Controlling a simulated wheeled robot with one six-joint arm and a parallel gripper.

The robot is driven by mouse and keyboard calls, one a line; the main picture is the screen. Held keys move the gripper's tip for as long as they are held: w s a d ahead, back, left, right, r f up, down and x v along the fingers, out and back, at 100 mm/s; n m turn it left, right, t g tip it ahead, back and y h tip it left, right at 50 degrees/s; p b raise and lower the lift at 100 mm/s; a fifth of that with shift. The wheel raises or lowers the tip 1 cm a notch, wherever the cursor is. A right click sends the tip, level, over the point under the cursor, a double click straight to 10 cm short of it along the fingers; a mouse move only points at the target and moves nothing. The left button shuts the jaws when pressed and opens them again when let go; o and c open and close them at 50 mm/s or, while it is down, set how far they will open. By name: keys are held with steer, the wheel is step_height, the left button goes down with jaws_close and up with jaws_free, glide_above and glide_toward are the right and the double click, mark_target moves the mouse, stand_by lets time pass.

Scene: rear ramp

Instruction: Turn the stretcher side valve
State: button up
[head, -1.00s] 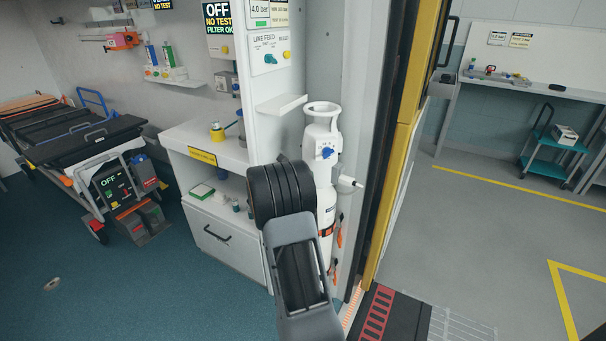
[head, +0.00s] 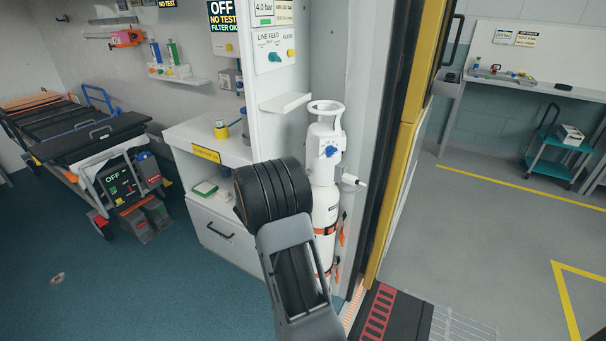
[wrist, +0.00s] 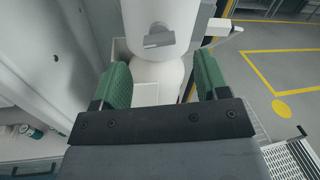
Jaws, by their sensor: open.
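A white cylinder (head: 326,203) with a ring handle on top stands upright against the wall panel. Its head carries a blue knob (head: 331,151), and a white outlet sticks out to the right. In the wrist view, a grey knob (wrist: 159,38) sits on the white cylinder body (wrist: 150,75), ahead of the fingers and roughly centred. I cannot tell which knob is the stretcher side valve. My gripper (wrist: 160,75) is open, its green fingers apart with nothing held. In the head view, my arm hides the gripper. The stretcher (head: 85,135) stands far left.
A white cabinet (head: 215,215) stands left of the cylinder, and a small shelf (head: 286,102) juts out above it. The yellow door edge (head: 397,150) is close on the right. Open floor (head: 130,290) lies at the left front.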

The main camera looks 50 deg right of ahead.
steer(key=a, duration=0.8)
steer(key=shift+s, duration=0.25)
steer(key=shift+d, duration=0.1)
steer(key=s+a+f+m+g+y, duration=0.1)
steer(key=s+f+m+g+y, duration=0.25)
steer(key=s+f+m, duration=0.2)
steer(key=s+a+r+m+y+p, duration=0.3)
steer(key=s+a+m+y+p, duration=0.3)
steer(key=a+m, duration=0.4)
steer(key=s+a+r+m+t+y+p, duration=0.2)
steer(key=a+r+m+t+y+p, duration=0.1)
steer(key=a+r, duration=0.4)
steer(key=s+a+r+m+t+y+p, duration=0.2)
steer(key=a+r+y+p, duration=0.3)
steer(key=r, duration=0.5)
steer(key=a+m+t+p, duration=0.1)
steer(key=a, duration=0.1)
steer(key=shift+s+a+r, duration=0.15)
steer(key=shift+a+r, duration=0.2)
